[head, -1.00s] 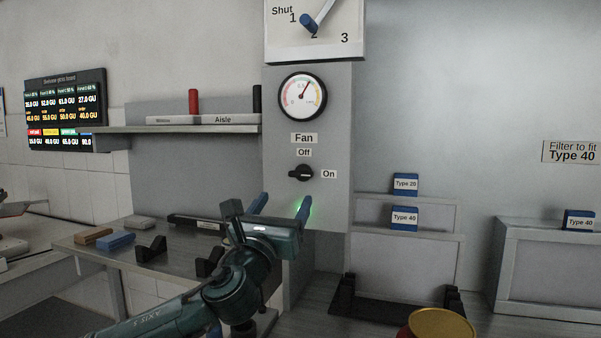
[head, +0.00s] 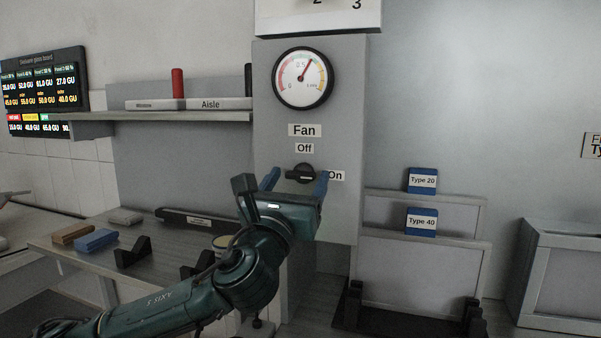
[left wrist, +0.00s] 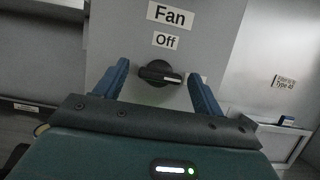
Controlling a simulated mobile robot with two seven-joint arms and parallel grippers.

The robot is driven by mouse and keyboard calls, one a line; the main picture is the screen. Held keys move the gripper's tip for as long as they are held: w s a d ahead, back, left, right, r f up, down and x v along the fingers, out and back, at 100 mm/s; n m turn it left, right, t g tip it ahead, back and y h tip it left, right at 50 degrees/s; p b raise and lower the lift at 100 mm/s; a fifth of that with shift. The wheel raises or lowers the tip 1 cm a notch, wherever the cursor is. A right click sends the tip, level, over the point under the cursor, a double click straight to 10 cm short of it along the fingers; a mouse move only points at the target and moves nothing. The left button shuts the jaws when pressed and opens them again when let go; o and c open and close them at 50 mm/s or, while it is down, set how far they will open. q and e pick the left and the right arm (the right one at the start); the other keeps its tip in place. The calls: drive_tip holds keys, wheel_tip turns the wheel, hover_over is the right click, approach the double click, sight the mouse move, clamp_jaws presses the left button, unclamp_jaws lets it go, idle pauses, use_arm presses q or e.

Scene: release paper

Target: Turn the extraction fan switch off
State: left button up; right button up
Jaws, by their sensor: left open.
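The black fan switch (head: 301,173) is a rotary knob on a grey panel (head: 345,110), below the labels "Fan" and "Off" and left of "On". In the left wrist view the knob (left wrist: 160,73) lies roughly sideways, its pale mark toward the right, the "On" side. My left gripper (head: 298,182) is open, with its blue fingers on either side of the knob. In the left wrist view the fingers (left wrist: 160,82) show a gap on both sides of the knob. I cannot tell how far the fingertips are from the panel. My right gripper is not in view.
A round gauge (head: 303,78) is above the switch. A shelf (head: 160,117) with a red cylinder (head: 178,83) is at left. Filter boxes marked Type 20 (head: 422,180) and Type 40 (head: 421,221) are at right. The wall around the switch is clear.

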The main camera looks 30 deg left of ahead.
use_arm(q)
drive_tip(key=shift+w+r, duration=0.15)
drive_tip(key=shift+w, duration=0.05)
drive_tip(key=shift+c, duration=0.4)
drive_tip(key=c, duration=0.9)
